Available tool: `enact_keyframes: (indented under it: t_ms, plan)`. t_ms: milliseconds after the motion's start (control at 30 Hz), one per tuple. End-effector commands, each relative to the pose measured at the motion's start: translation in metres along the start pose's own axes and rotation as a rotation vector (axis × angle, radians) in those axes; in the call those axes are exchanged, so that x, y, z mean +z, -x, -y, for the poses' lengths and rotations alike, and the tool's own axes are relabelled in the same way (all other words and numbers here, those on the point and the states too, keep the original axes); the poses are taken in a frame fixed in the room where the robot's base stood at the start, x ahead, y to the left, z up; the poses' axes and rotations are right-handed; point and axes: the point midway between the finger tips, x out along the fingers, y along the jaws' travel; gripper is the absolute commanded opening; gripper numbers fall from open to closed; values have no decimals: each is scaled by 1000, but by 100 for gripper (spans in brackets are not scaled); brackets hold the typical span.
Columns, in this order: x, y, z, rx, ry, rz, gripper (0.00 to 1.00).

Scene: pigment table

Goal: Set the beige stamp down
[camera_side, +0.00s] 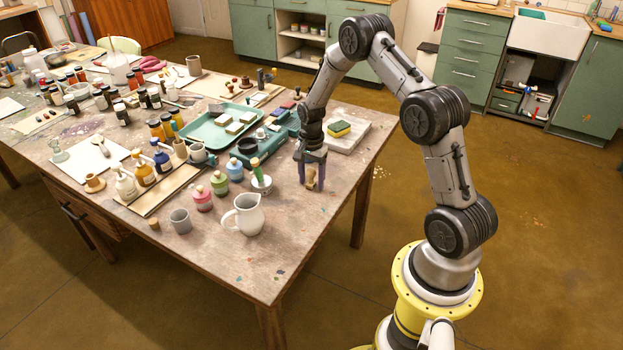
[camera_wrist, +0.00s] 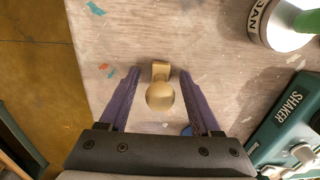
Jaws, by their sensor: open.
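The beige stamp (camera_wrist: 160,95) has a round knob and a small block-like base. In the wrist view it stands on the bare tabletop between my two fingers, with a visible gap on each side. In the side view the stamp (camera_side: 310,177) shows between the purple fingers, near the table's right edge. My gripper (camera_side: 312,186) points down over the stamp and is open. The gripper (camera_wrist: 160,88) also shows in the wrist view with its fingers spread around the stamp, not pressed on it. The stamp seems upright on the table.
A white cup with a green-topped item (camera_side: 261,182) stands left of my gripper. A white jug (camera_side: 244,214) is nearer the front. A teal shaker machine (camera_wrist: 290,125) is close by. The table's front right corner is mostly clear.

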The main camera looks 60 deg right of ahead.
Motion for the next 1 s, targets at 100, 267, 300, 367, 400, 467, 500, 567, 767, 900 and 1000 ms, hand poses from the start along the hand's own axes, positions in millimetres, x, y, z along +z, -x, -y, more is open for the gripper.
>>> enact_keyframes:
  t_ms: [100,267,300,367,400,467,500,567,767,900,1000]
  plan:
    - [0,6,0,-2,0,-1,64]
    - [-1,31,1,-5,0,-3,64]
    - [-1,39,1,-5,0,-3,64]
    - [0,52,1,-5,0,-3,64]
    - [0,60,1,-5,0,-3,64]
    - [-1,73,1,-5,0,-3,64]
    - [0,81,1,-4,0,-2,64]
    - [0,91,1,-4,0,-2,64]
    - [0,116,0,-2,0,-1,64]
    - [4,129,0,-8,20,-4,64]
    - [19,153,-3,-32,98,-18,64]
